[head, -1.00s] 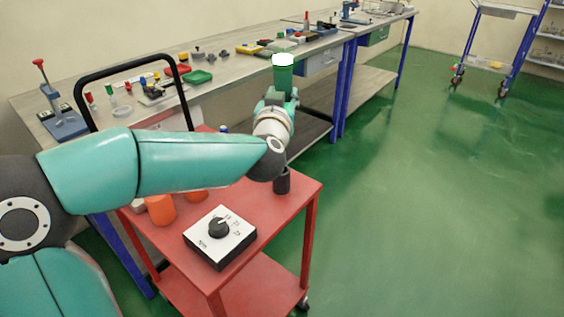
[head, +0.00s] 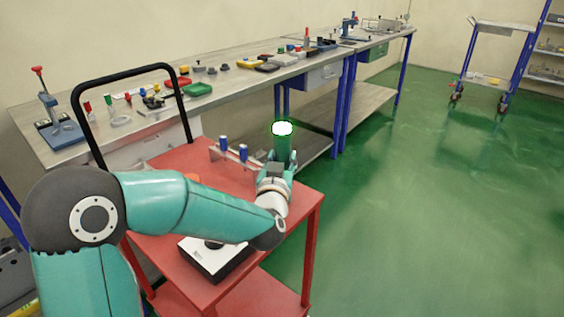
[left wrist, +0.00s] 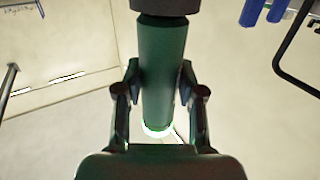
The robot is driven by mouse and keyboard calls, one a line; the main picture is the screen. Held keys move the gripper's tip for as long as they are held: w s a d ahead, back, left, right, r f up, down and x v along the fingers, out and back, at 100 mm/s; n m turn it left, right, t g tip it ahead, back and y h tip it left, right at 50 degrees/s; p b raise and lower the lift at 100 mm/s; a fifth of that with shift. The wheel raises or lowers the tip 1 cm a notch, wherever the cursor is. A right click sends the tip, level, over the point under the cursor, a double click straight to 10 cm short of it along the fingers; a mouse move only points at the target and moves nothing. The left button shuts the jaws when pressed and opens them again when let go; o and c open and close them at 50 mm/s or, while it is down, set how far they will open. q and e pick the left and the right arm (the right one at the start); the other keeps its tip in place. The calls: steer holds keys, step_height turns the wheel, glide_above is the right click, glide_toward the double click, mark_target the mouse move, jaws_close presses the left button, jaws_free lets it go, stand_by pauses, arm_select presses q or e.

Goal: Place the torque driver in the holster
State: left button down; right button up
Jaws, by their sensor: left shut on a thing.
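The torque driver is a green cylinder (head: 282,142) with a glowing white end. In the left wrist view the green body (left wrist: 163,70) lies between the two fingers of my left gripper (left wrist: 160,95), with a black part at the top and the lit end below. I cannot make out the holster; my arm covers the trolley spot below the driver. My right gripper is not in view.
The red trolley (head: 303,197) has a black-and-white box (head: 213,262) partly under my arm. A grey rack (head: 222,157) with two blue-handled tools (head: 243,152) stands left of the driver. A black push handle (head: 125,72) rises at the left. A long workbench (head: 222,84) runs behind.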

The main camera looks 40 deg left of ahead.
arm_select(q)
steer(key=shift+r, duration=0.1)
steer(key=c, duration=0.7)
jaws_free()
steer(key=shift+s, duration=0.1)
steer(key=v, duration=1.2)
